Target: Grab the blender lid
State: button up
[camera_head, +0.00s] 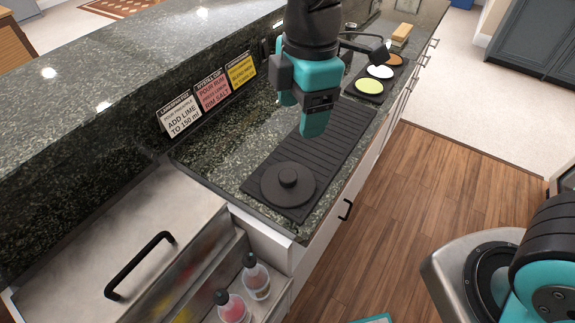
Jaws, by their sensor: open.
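A round black lid (288,183) with a raised knob in its middle lies flat on the near end of a black ribbed mat (318,150) on the granite counter. It looks like the blender lid. My gripper (307,122) is teal and black. It points down above the mat, behind and slightly right of the lid and apart from it. It is open with nothing seen between its fingers. The gap between the fingers is largely hidden from this angle.
Three small signs (213,90) stand along the back ledge. A black tray (370,86) with coloured rounds lies farther back. A steel bin with a black handle (139,265) and bottles (256,277) are at the near left. Wooden floor (430,190) is open at right.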

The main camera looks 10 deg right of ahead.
jog(key=w+a+f+n, duration=0.1)
jog(key=w+a+n, duration=0.1)
jog(key=n, duration=0.2)
jog(key=p, duration=0.3)
send_over(288, 172)
jog(key=shift+h, duration=0.4)
jog(key=f, duration=1.1)
jog(key=shift+a, duration=0.25)
jog(key=shift+d+f+p, duration=0.15)
jog(key=shift+f+p, duration=0.2)
jog(key=shift+f, duration=1.15)
jog(key=shift+d+f+p, duration=0.1)
jog(key=shift+f+p, duration=0.25)
jog(key=shift+f, duration=1.15)
jog(key=c, duration=1)
